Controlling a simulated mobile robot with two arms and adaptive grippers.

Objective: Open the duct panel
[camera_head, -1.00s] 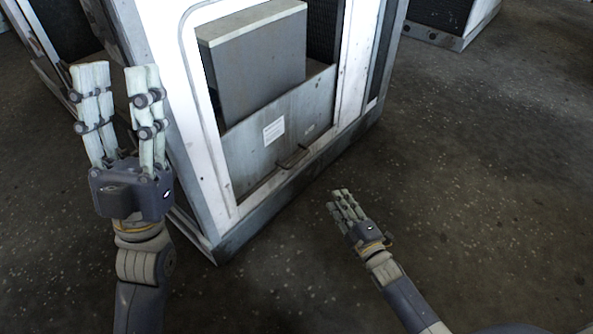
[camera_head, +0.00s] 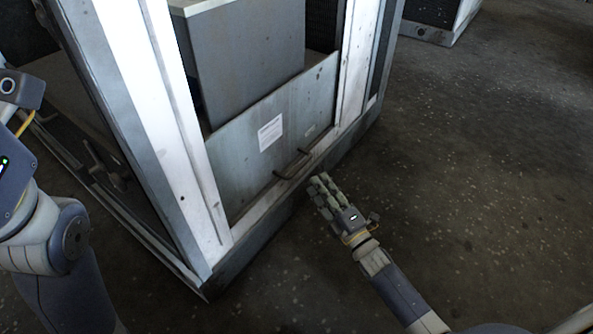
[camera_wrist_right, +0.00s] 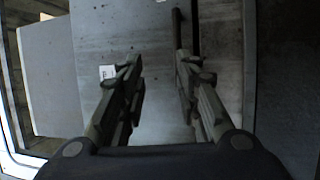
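The duct panel (camera_head: 235,165) is a grey metal sheet low in the white-framed housing, with a white label on it. Its bar handle (camera_head: 293,164) is near the bottom edge. Above the panel the housing is open and a grey box shows behind it. My right gripper (camera_head: 319,184) is just in front of and below the handle. In the right wrist view the gripper (camera_wrist_right: 158,70) has its fingers apart with nothing between them, and the dark handle (camera_wrist_right: 177,28) lies beyond the right finger. My left arm is at the left edge; its fingertips are out of view.
The grey box (camera_head: 250,55) stands inside the housing above the panel. A white corner post (camera_head: 165,120) is left of the panel. Another unit (camera_head: 432,20) stands at the back right. The speckled floor (camera_head: 480,160) to the right is clear.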

